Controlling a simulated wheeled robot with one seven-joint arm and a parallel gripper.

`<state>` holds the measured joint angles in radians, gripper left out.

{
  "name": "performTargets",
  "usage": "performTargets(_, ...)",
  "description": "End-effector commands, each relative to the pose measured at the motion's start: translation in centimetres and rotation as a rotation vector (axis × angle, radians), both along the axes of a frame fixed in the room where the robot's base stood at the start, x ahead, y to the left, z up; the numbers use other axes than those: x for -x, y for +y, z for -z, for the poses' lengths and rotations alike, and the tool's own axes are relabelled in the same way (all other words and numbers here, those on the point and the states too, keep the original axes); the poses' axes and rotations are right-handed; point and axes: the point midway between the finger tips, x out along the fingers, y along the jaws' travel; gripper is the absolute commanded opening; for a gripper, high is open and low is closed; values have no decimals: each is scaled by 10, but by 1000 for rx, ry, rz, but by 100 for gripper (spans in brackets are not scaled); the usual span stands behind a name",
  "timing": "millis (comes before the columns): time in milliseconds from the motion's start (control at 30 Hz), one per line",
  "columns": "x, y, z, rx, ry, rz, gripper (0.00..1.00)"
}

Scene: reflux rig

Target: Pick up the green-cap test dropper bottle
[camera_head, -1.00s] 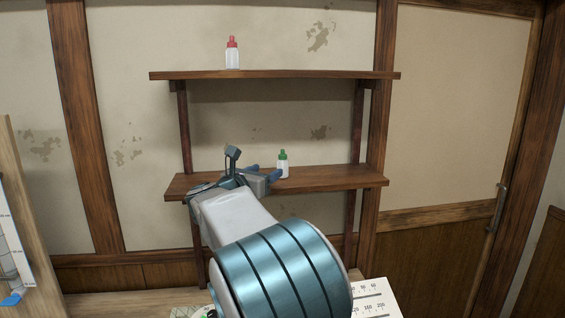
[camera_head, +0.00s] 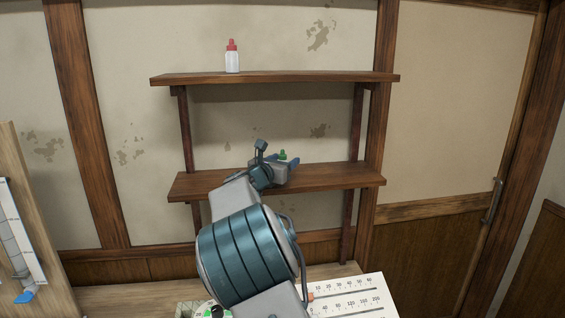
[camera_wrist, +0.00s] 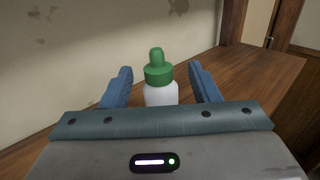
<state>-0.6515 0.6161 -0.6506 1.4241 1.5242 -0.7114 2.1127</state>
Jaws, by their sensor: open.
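The green-cap dropper bottle (camera_wrist: 160,92) has a white body and a green cap, and stands upright on the lower wooden shelf (camera_head: 340,177). In the wrist view it is between the two blue fingers of my gripper (camera_wrist: 160,88), with a gap on each side. In the head view only its green cap (camera_head: 283,155) shows above my gripper (camera_head: 284,163); its body is hidden. My gripper is open and holds nothing.
A red-cap dropper bottle (camera_head: 232,56) stands on the upper shelf (camera_head: 290,77), above my arm. The wall is close behind the lower shelf. A white panel with scales (camera_head: 345,296) lies below at the front. The lower shelf is bare to the right.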

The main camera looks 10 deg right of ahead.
Motion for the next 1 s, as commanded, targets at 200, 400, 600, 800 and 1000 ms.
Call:
performTargets(200,0,0,1,0,0,0,50)
performTargets(400,0,0,1,0,0,0,19)
performTargets(600,0,0,1,0,0,0,19)
performTargets(800,0,0,-4,1,-1,-1,19)
performTargets(1000,0,-1,-20,-3,-3,1,19)
